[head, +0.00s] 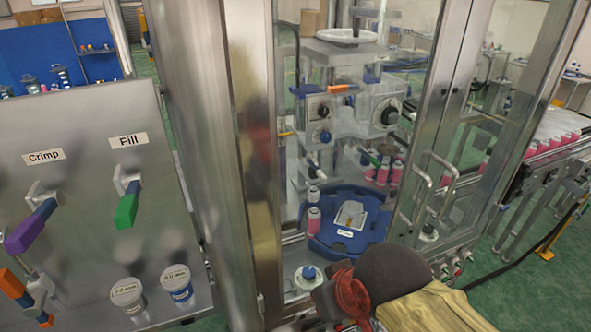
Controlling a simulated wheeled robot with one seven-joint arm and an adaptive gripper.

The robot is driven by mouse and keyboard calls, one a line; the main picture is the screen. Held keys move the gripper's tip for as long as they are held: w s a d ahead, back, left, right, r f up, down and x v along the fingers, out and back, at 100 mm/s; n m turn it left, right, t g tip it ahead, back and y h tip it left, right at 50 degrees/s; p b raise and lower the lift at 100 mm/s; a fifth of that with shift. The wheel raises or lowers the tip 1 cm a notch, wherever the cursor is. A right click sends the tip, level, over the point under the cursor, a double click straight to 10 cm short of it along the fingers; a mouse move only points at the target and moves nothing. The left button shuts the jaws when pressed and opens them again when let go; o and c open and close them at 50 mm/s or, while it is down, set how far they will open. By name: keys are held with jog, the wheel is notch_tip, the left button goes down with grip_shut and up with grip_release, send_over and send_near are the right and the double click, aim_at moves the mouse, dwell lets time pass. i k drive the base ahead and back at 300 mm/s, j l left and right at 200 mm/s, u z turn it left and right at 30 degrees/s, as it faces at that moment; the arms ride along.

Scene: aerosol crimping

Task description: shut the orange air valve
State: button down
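A lever with an orange grip (12,284) shows at the lower left edge of the steel panel in the head view. A blue section runs down from the grip, and another orange piece sits at its lower end. A pale grey valve body (42,286) is beside it. The picture edge cuts off part of this valve, and I cannot tell whether it is open or shut. A smaller orange lever (338,89) is inside the glazed machine, behind its frame. My gripper is not in view.
A steel machine frame (195,130) stands to the right. A dark dome with red and khaki parts (435,308) fills the bottom right.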

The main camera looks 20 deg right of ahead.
aim_at(33, 304)
jog(key=u, duration=1.7)
